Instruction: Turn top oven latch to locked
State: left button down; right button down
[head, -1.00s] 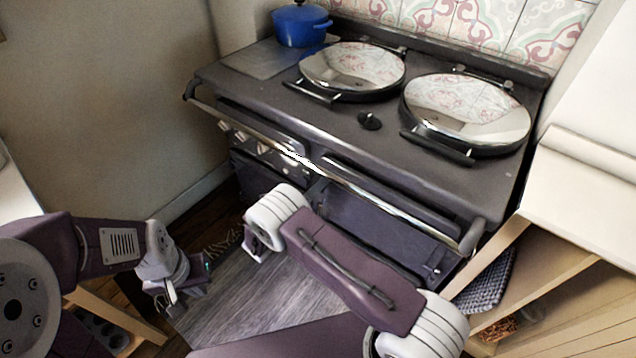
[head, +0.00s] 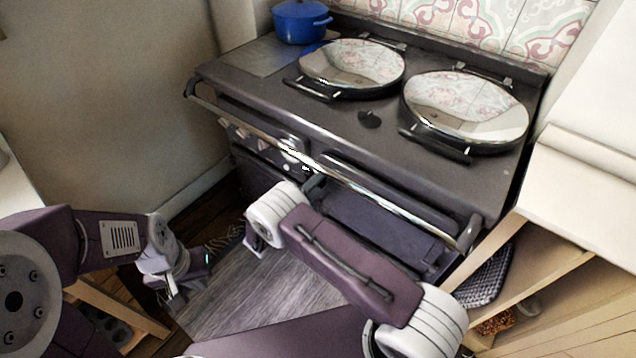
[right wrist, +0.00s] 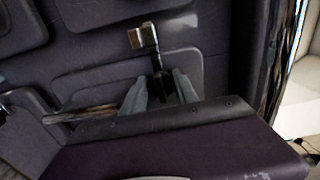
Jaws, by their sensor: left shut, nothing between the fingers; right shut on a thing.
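The dark range oven (head: 440,185) stands ahead, with a chrome rail across its front. In the right wrist view a latch (right wrist: 143,37) with a pale metal end and a dark stem stands out from the dark oven front. My right gripper (right wrist: 160,88) is shut on the latch's dark stem, with a finger on each side. In the head view my right arm covers much of the oven front, and the latch cannot be made out there. My left gripper (head: 176,287) is shut and empty, low over the floor at the left, apart from the oven.
The chrome rail (head: 345,175) runs close above my right wrist. Two round lids (head: 352,63) and a blue pot (head: 301,22) are on the oven top. Pale wooden shelves (head: 560,290) with a checked cloth (head: 484,278) stand at the right. Grey floor lies between my arms.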

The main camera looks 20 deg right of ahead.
jog(key=shift+d, duration=0.15)
jog(key=c, duration=0.9)
grip_release()
jog(key=shift+c, duration=0.2)
jog(key=v, duration=0.9)
